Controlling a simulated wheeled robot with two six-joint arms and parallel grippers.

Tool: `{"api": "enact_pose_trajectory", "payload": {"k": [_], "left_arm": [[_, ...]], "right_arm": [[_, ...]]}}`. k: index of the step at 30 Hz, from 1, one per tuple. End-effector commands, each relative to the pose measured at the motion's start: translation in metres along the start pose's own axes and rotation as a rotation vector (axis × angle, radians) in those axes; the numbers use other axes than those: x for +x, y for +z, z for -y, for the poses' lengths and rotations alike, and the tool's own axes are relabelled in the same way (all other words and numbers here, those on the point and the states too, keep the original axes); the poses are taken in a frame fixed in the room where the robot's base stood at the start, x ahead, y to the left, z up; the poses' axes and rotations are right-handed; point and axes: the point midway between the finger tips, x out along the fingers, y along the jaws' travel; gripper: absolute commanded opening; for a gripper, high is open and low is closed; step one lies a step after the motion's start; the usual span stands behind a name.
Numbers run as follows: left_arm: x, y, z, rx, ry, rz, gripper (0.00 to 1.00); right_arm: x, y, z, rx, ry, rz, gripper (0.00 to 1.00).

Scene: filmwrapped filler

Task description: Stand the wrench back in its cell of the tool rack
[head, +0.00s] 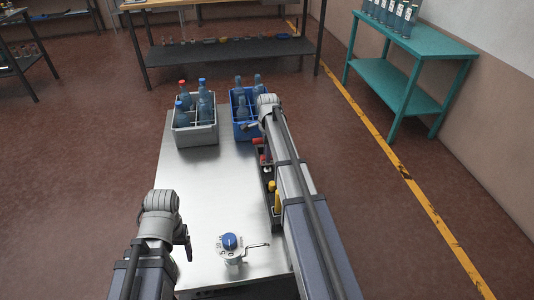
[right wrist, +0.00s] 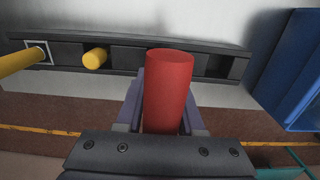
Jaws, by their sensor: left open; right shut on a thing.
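The wrench, seen as a thick red handle (right wrist: 168,88), stands between the fingers of my right gripper (right wrist: 165,110) in the right wrist view. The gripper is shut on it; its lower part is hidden. In the head view my right gripper (head: 249,128) is over the table's right edge, near the blue crate. The black tool rack (right wrist: 125,58) lies behind the red handle, with open square cells in a row. In the head view my right arm covers much of the rack. My left gripper (head: 186,243) is open and empty, low over the table's left edge.
Yellow handles (right wrist: 95,58) stand in the rack. A grey crate (head: 196,133) and a blue crate (head: 241,132) with bottles stand at the table's far end. A metal fitting with a blue cap (head: 230,241) stands near the front. The steel table's (head: 205,190) middle is clear.

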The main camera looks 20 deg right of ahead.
Motion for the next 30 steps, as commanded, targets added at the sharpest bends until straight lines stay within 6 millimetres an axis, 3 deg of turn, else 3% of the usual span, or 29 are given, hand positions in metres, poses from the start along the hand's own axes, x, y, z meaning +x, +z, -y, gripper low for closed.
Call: {"api": "enact_pose_trajectory", "payload": {"k": [8, 9, 18, 30], "left_arm": [[0.0077, -0.0004, -0.0007, 0.000, 0.000, 0.000, 0.73], [0.0065, -0.0004, -0.0006, 0.000, 0.000, 0.000, 0.73], [0.0063, -0.0004, -0.0006, 0.000, 0.000, 0.000, 0.73], [0.0007, 0.0000, -0.0001, 0.000, 0.000, 0.000, 0.73]], "right_arm": [[0.0078, -0.0001, 0.0000, 0.000, 0.000, 0.000, 0.00], [0.0065, -0.0001, 0.0000, 0.000, 0.000, 0.000, 0.40], [0.0063, -0.0001, 0.0000, 0.000, 0.000, 0.000, 0.72], [0.0007, -0.0001, 0.0000, 0.000, 0.000, 0.000, 0.72]]}}
